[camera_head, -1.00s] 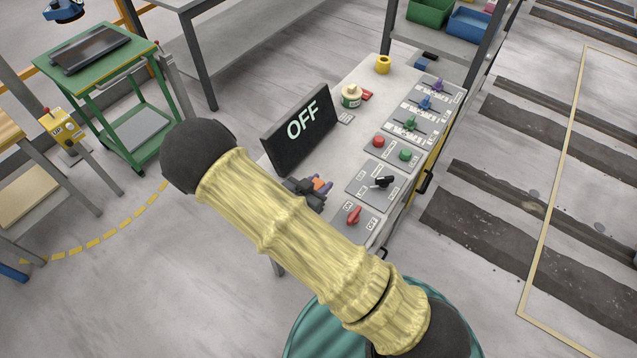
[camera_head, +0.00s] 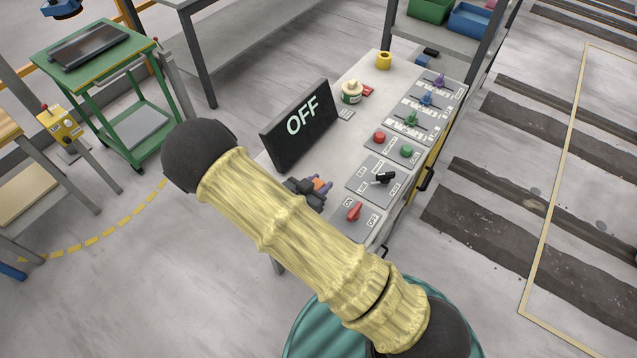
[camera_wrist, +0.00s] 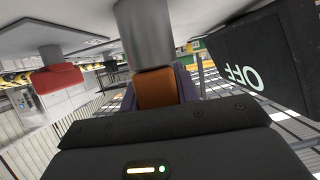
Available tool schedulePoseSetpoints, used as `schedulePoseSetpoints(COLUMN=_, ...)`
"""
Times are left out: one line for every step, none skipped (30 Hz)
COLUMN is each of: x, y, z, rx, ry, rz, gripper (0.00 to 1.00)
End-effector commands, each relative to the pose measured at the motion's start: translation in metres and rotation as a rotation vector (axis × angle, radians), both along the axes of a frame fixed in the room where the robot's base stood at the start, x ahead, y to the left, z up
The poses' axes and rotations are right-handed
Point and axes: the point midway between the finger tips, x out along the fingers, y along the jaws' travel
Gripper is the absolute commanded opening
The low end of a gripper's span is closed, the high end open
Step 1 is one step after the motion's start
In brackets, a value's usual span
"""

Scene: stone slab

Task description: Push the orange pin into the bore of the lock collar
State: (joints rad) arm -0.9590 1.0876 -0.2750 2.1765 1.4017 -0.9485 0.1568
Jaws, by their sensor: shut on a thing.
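My gripper (camera_head: 320,187) is low over the near left part of the console, in front of the OFF sign. In the wrist view its two purple fingers (camera_wrist: 185,82) are shut on the orange pin (camera_wrist: 157,90). Only a small orange spot of the pin (camera_head: 319,183) shows in the head view. A thick grey cylinder (camera_wrist: 146,32) runs from the console surface to the pin's end in the wrist view. It looks like the lock collar. Its bore is hidden, so I cannot tell whether the pin is inside or only against it.
The black OFF sign (camera_head: 301,124) stands close beside my gripper. A red switch (camera_head: 354,211) is on the other side. A black switch (camera_head: 384,178), push buttons and coloured levers line the console. A yellow ring (camera_head: 383,61) stands at the far end.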

Motion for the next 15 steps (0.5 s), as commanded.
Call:
schedulePoseSetpoints(x=0.0002, y=-0.0001, z=-0.0007, rx=0.0, ry=-0.001, rz=0.0, gripper=0.33)
schedulePoseSetpoints(x=0.0002, y=-0.0001, z=-0.0002, rx=0.0, ry=-0.001, rz=0.0, gripper=0.39)
schedulePoseSetpoints(x=0.0002, y=0.0, z=-0.0001, rx=-0.001, ry=-0.001, rz=0.0, gripper=0.46)
schedulePoseSetpoints(x=0.0002, y=0.0, z=-0.0001, rx=-0.001, ry=-0.001, rz=0.0, gripper=0.52)
schedulePoseSetpoints(x=0.0001, y=-0.0001, z=-0.0002, rx=-0.001, ry=-0.001, rz=0.0, gripper=0.56)
schedulePoseSetpoints(x=0.0002, y=0.0, z=-0.0002, rx=0.0, ry=0.0, rz=0.0, gripper=0.56)
schedulePoseSetpoints(x=0.0001, y=-0.0001, z=-0.0002, rx=0.0, ry=0.0, rz=0.0, gripper=0.56)
schedulePoseSetpoints(x=0.0001, y=-0.0001, z=-0.0002, rx=0.0, ry=0.0, rz=0.0, gripper=0.56)
schedulePoseSetpoints(x=0.0001, y=-0.0001, z=-0.0002, rx=0.0, ry=0.0, rz=0.0, gripper=0.56)
schedulePoseSetpoints(x=0.0001, y=-0.0001, z=-0.0002, rx=0.0, ry=0.0, rz=0.0, gripper=0.56)
schedulePoseSetpoints(x=0.0001, y=-0.0001, z=-0.0003, rx=0.0, ry=0.0, rz=0.0, gripper=0.56)
schedulePoseSetpoints(x=-0.0001, y=0.0001, z=-0.0006, rx=0.001, ry=0.001, rz=0.0, gripper=0.56)
schedulePoseSetpoints(x=-0.0003, y=0.0003, z=-0.0005, rx=0.001, ry=0.001, rz=0.0, gripper=0.56)
schedulePoseSetpoints(x=-0.0007, y=0.0006, z=-0.0004, rx=0.001, ry=0.001, rz=0.0, gripper=0.56)
schedulePoseSetpoints(x=-0.0016, y=0.0015, z=0.0001, rx=0.001, ry=0.001, rz=0.001, gripper=0.56)
